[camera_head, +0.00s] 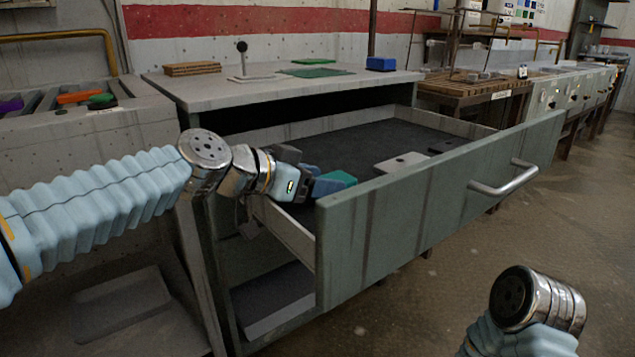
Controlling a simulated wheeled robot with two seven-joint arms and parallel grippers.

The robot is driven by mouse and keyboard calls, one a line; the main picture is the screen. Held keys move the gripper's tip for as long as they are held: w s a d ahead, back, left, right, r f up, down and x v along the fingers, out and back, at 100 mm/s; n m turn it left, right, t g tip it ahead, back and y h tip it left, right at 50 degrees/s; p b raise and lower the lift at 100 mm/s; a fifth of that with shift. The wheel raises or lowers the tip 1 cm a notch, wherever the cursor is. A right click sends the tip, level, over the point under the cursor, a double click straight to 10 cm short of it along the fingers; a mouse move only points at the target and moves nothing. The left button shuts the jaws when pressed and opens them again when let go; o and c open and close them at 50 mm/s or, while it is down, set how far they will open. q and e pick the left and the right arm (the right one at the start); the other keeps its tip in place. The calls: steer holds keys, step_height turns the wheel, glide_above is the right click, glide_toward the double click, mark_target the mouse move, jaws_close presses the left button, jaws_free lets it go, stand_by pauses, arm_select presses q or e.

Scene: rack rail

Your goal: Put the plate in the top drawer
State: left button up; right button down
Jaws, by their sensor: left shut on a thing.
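The top drawer (440,205) is pulled far out of the grey cabinet, and its dark floor shows. A light grey plate with a small dark hole (402,162) lies in the drawer, right of my left gripper. My left gripper (310,180) reaches in over the drawer's left side, close behind the front panel. It is shut on a blue-and-teal piece (337,181), partly hidden by the front panel and the gripper. Whether that piece touches the drawer floor cannot be told. My right arm shows at the lower right, with its gripper out of view.
A dark flat piece (446,145) lies farther right in the drawer. The cabinet top (210,88) carries brown boards (192,69), a stand (243,60), a green mat (318,72) and a blue block (381,63). The drawer handle (505,180) sticks out in front. The drawer's middle is free.

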arm_select(q)
steer(key=o, duration=1.2)
steer(key=shift+f, duration=0.5)
steer(key=shift+c, duration=0.2)
steer(key=shift+w+a+r+p, duration=0.1)
steer(key=shift+r+p, duration=0.85)
steer(key=shift+p, duration=0.25)
steer(key=v, duration=1.2)
steer(key=shift+b, duration=0.45)
